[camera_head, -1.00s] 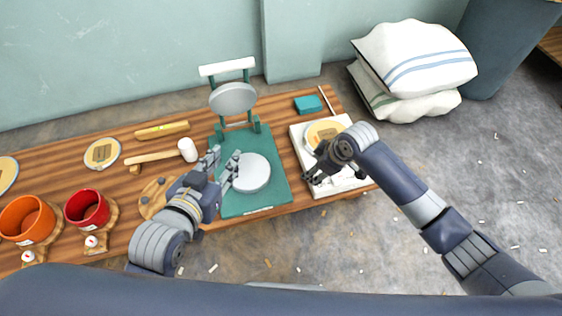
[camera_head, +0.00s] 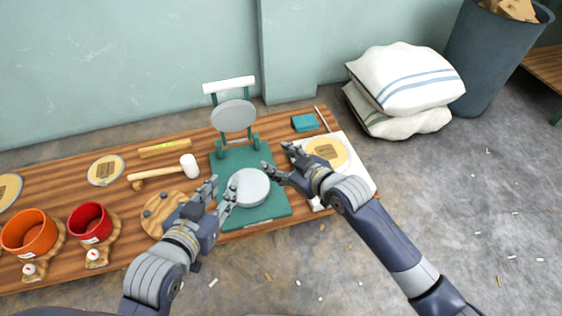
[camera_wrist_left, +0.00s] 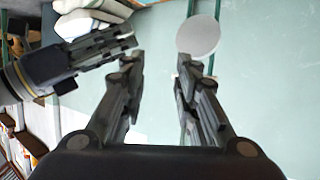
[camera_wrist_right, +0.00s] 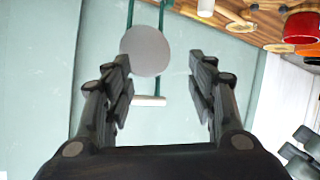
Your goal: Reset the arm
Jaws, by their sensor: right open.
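My left gripper (camera_head: 222,192) is open and empty, above the table at the front left edge of the green press (camera_head: 275,206). My right gripper (camera_head: 278,163) is open and empty, at the right side of the press, near its lower grey disc (camera_head: 250,187). The upper grey disc (camera_head: 233,116) stands tilted up at the back of the press. Both wrist views show spread fingers with nothing between them; the upper disc shows beyond the fingers in the left wrist view (camera_wrist_left: 198,37) and the right wrist view (camera_wrist_right: 146,50).
A white board (camera_head: 361,181) with a round tan piece (camera_head: 327,153) lies to the right, partly behind my right arm. A mallet (camera_head: 160,172), red pot (camera_head: 90,222) and orange pot (camera_head: 29,233) are on the left. Sacks (camera_head: 408,82) and a bin (camera_head: 493,55) stand beyond the table.

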